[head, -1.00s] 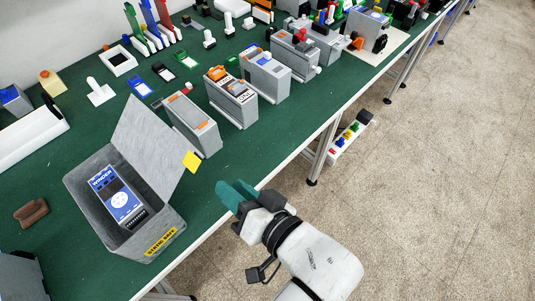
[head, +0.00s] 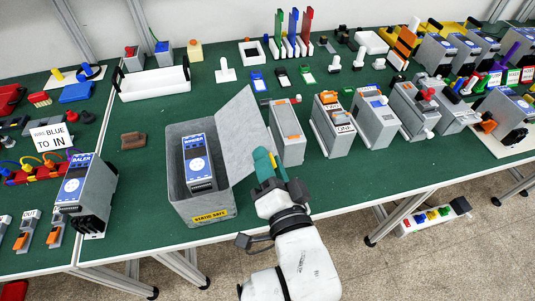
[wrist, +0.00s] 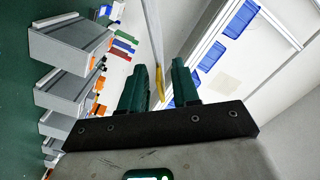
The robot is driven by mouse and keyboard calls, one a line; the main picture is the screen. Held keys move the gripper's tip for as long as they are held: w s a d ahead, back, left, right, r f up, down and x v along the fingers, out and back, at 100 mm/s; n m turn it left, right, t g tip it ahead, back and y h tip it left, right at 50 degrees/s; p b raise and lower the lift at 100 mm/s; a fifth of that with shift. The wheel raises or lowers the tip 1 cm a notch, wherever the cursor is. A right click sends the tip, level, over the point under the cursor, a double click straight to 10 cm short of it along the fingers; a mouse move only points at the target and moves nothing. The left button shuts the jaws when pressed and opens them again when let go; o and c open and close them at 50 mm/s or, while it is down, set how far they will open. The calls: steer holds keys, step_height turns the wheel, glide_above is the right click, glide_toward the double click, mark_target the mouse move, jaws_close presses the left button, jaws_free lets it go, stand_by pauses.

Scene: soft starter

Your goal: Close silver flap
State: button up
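The silver flap (head: 243,128) is a grey panel standing up, tilted, from the right side of an open grey box (head: 206,212) with a yellow "STATIC SAFE" label. A blue-and-white device (head: 199,163) sits inside the box. My gripper (head: 267,163) is at the flap's lower right edge. In the wrist view the flap (wrist: 152,28) appears nearly edge-on, and its yellow tab (wrist: 160,84) lies between my two green fingers (wrist: 160,86). The fingers are apart, with a visible gap on either side of the tab. In the head view the tab is hidden by the gripper.
A grey module with an orange strip (head: 289,135) stands close right of the flap, with more modules beyond. A brown block (head: 133,140) lies left of the box. The green table (head: 350,180) is clear along its front right edge.

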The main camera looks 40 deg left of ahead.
steer(key=shift+w+a, duration=0.35)
steer(key=shift+a, duration=0.15)
jaws_close()
stand_by(1.2)
